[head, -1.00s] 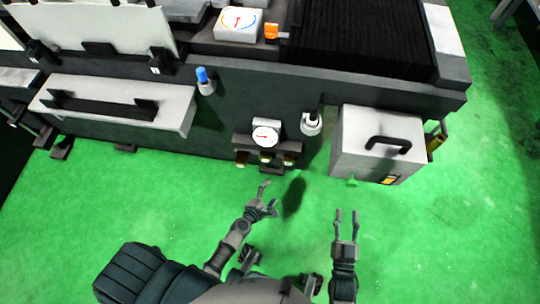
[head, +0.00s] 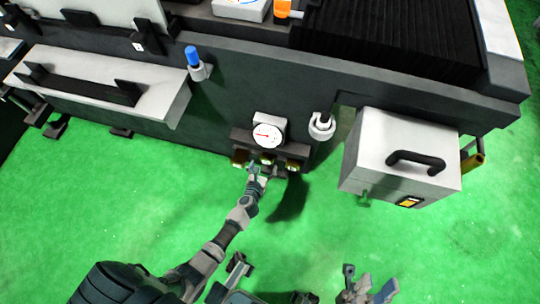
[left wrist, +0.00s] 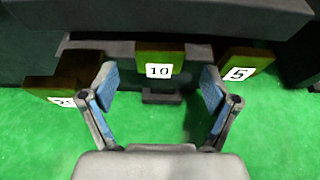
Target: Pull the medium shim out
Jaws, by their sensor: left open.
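Three brass-coloured shims sit in a row in the dark holder under the dial gauge. The middle shim, labelled 10 (left wrist: 158,62), is centred in the left wrist view and also shows in the head view (head: 267,158). The shim labelled 5 (left wrist: 245,66) is to its right. Another shim (left wrist: 58,91), its label partly hidden by a finger, is to its left. My left gripper (head: 256,172) is open just in front of the middle shim. In the left wrist view its blue-padded fingers stand apart on either side of that shim, not closed on it. My right gripper (head: 368,282) is open and empty over the floor.
The dial gauge (head: 267,136) is directly above the shim holder (head: 240,134). A grey box with a black handle (head: 402,150) juts out to the right. A blue-topped knob (head: 193,58) is up to the left. The green floor in front is clear.

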